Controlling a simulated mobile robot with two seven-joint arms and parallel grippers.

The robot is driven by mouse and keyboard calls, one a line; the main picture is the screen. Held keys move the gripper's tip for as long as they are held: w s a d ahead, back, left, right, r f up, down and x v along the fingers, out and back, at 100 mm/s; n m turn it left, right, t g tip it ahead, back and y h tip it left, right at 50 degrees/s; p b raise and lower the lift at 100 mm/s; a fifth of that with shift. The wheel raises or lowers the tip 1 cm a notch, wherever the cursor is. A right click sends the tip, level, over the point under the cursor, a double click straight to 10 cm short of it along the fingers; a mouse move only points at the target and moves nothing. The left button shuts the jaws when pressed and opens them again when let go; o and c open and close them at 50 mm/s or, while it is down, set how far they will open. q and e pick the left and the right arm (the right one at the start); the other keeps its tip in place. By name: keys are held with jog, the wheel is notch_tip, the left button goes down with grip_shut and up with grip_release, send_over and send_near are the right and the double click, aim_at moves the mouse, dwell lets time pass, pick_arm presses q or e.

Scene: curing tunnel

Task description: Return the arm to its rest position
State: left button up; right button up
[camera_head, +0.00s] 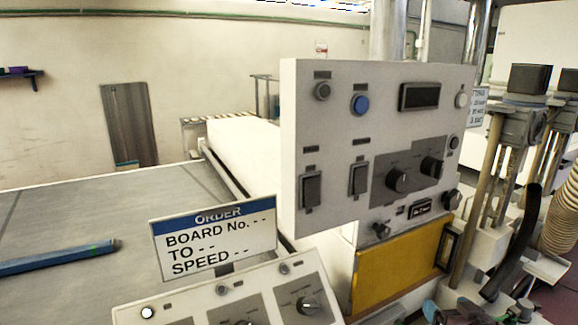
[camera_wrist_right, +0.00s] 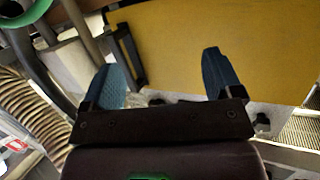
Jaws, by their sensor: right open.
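My right gripper (camera_wrist_right: 161,75) is open, with two blue fingers spread apart and nothing between them in the right wrist view. It points toward a yellow panel (camera_wrist_right: 240,45), which fills the upper part of that view. In the head view, what seems to be part of this gripper (camera_head: 434,312) shows at the bottom edge, below the yellow panel (camera_head: 397,271), mostly cut off by the frame. Contact with the panel cannot be told. My left gripper is not in the head view.
A white control panel (camera_head: 335,140) with knobs and switches stands centre right. An order sign (camera_head: 215,240) stands above a lower sloped console (camera_head: 205,302). A blue bar (camera_head: 60,257) lies on the grey bed (camera_head: 80,215). Posts (camera_head: 490,165) and a ribbed hose (camera_head: 563,215) crowd the right.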

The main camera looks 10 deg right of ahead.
jog(key=s+a+f+n+g+y, duration=0.1)
jog(key=s+a+f+n+g, duration=0.1)
jog(key=s+a+f, duration=1.4)
jog(key=shift+s+a+n+g, duration=0.4)
jog(key=shift+s+a+g, duration=0.3)
jog(key=shift+s+a, duration=0.4)
jog(key=shift+d+f, duration=0.1)
dwell(0.7)
